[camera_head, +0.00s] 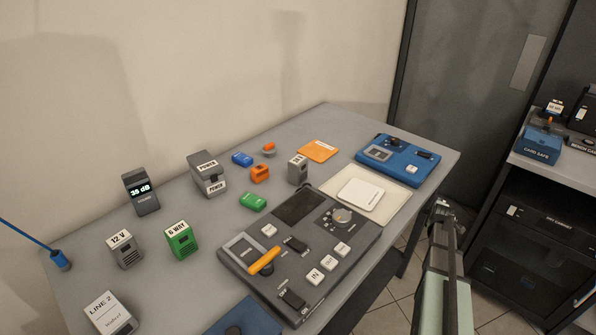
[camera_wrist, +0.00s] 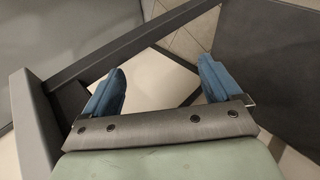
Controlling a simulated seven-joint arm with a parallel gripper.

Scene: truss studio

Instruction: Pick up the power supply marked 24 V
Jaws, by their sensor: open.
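A grey box marked 12 V (camera_head: 124,252) stands at the left of the table. A similar small grey box (camera_head: 297,173) with a white label on top stands near the middle; its marking is too small to read. I cannot make out a 24 V marking anywhere. My gripper (camera_head: 441,207) is beyond the table's right front edge, apart from these boxes. In the wrist view my gripper (camera_wrist: 160,85) shows two blue fingers spread wide with nothing between them; floor tiles show below.
A dark control panel (camera_head: 330,265) fills the table's front middle. A green 6 WAY box (camera_head: 182,241), a POWER box (camera_head: 208,181), a 36 dB meter (camera_head: 142,198) and a blue device (camera_head: 398,158) stand around. A shelf (camera_head: 553,165) is at right. Bare tabletop (camera_head: 85,273) shows at left.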

